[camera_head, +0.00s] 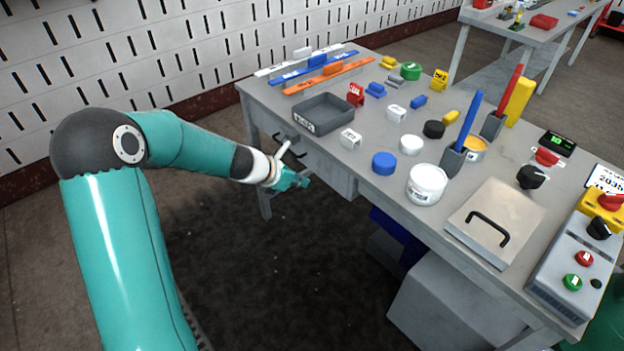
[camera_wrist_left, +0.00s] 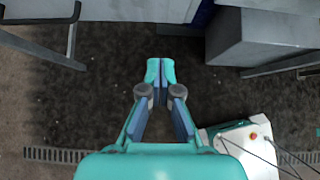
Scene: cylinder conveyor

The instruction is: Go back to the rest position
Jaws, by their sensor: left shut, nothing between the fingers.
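My left arm comes in from the left in the head view, and my left gripper (camera_head: 303,182) is in front of the table's near left side, below the tabletop and beside the drawer front. In the left wrist view, my left gripper (camera_wrist_left: 159,72) is shut with its fingertips together and nothing between them, over the bare dark floor. My right gripper does not show in either view.
The grey table (camera_head: 385,210) carries a dark tray (camera_head: 322,113), several small blocks and cylinders, a white tub (camera_head: 426,185), a lidded metal box (camera_head: 495,222) and a button panel (camera_head: 575,262). A grey cabinet (camera_head: 450,305) stands underneath. The floor (camera_head: 265,270) before the table is clear.

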